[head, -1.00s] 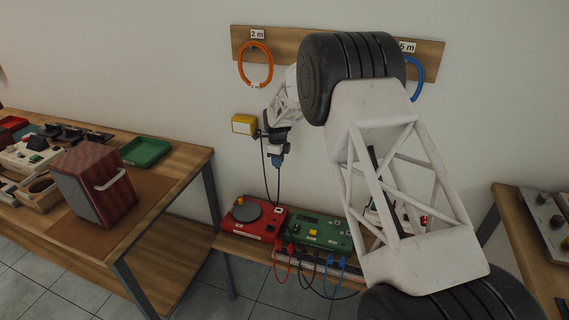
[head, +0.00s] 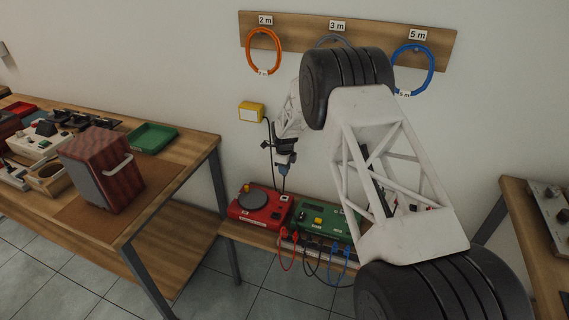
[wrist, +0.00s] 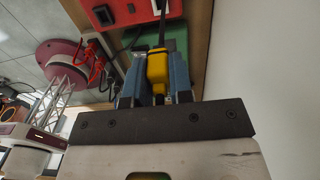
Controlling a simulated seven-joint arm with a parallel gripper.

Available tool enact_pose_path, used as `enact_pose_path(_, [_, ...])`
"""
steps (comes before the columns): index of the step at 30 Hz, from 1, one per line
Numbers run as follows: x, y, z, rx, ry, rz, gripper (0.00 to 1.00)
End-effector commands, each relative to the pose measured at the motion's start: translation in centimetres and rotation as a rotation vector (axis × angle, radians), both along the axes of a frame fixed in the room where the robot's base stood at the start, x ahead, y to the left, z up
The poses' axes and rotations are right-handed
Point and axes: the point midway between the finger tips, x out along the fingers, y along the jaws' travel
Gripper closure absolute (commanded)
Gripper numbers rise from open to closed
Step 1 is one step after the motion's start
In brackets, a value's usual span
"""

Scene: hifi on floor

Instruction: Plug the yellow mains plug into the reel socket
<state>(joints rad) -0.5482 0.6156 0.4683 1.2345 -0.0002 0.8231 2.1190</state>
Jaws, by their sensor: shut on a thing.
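My gripper (head: 284,170) hangs above the low bench, in front of the wall. In the wrist view its blue fingers (wrist: 157,84) are shut on a yellow body (wrist: 157,66), which looks like the yellow mains plug. A dark cord or shaft runs from its far end toward the bench. In the head view the held thing is too small to make out. A red, round, drum-like thing (wrist: 62,58) on the floor in the wrist view may be the reel. I cannot make out its socket.
A red unit (head: 260,207) with a grey disc and a green unit (head: 325,218) stand on the low bench, with coloured leads in front. A yellow box (head: 251,112) with a black cable is on the wall. A left table (head: 190,160) carries a dark red box (head: 102,170).

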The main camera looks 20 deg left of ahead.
Motion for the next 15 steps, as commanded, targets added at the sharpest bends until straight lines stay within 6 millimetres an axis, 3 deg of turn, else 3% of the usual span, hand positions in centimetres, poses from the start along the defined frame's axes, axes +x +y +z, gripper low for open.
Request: enact_pose_path(15, [0.0,0.0,-5.6,-0.001,0.001,0.000,1.00])
